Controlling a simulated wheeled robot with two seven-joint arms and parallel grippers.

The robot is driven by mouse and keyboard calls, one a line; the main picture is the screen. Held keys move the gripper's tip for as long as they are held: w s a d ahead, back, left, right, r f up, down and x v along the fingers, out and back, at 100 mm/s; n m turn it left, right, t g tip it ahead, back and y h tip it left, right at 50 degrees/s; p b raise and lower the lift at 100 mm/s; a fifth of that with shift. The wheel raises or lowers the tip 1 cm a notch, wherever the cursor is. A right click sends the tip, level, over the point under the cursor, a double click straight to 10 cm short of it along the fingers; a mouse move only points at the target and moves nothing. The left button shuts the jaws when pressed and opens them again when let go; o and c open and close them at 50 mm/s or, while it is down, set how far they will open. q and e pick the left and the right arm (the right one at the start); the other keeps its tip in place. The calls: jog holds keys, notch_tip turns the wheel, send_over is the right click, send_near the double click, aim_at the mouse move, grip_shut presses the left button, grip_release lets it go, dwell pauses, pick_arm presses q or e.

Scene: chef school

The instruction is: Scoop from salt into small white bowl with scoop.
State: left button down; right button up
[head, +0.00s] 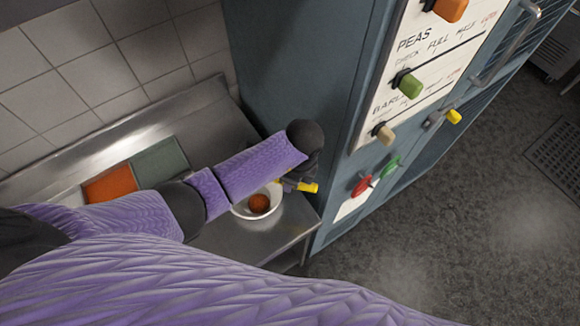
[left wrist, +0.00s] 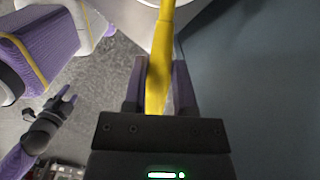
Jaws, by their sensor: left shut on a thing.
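My left gripper (left wrist: 158,85) is shut on the yellow handle of the scoop (left wrist: 160,45). In the head view the yellow scoop (head: 308,187) sticks out below my dark left wrist, beside the white bowl's right rim. I cannot see the scoop's head clearly. The white bowl (head: 241,210) stands on the metal counter, partly hidden by my left forearm, with a round orange-brown thing in it. I cannot make out any salt. My right gripper (left wrist: 66,101) shows at the left of the left wrist view, open and empty, well away from the counter.
The metal counter (head: 215,238) has an orange tray (head: 108,184) and a grey-green tray (head: 160,160) by the tiled wall. A tall blue-grey cabinet (head: 290,60) stands right of the counter, close to my left wrist. Its sign board (head: 425,60) has coloured knobs.

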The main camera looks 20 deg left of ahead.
pick_arm(q)
jog(key=shift+w, duration=0.2)
jog(key=f+b, duration=0.4)
jog(key=shift+s, duration=0.25)
jog(key=shift+a+r+h, duration=0.2)
jog(key=shift+a+h, duration=0.05)
jog(key=shift+h, duration=0.25)
jog(key=shift+a+r+h+p, duration=0.4)
jog(key=shift+r+h, duration=0.2)
jog(key=shift+h, duration=0.2)
jog(key=shift+a+r+h, duration=0.5)
jog(key=shift+r+h, duration=0.05)
jog(key=shift+h, duration=0.35)
jog(key=shift+a+r+h+b, duration=0.2)
jog(key=shift+a+h+b, duration=0.05)
jog(key=shift+h+b, duration=0.15)
jog(key=a+r+h, duration=0.1)
jog(key=a+h, duration=0.1)
jog(key=shift+w+r+h+b, duration=0.1)
jog(key=shift+r+h+b, duration=0.2)
jog(key=shift+r, duration=0.1)
jog(key=shift+w+a+r+g+h+b, duration=0.15)
jog(key=shift+a+r+h+b, duration=0.15)
jog(key=shift+a+h, duration=0.45)
jog(key=shift+s+a+r+g+h+b, duration=0.15)
jog(key=shift+a+r+h, duration=0.3)
jog(key=shift+h, duration=0.4)
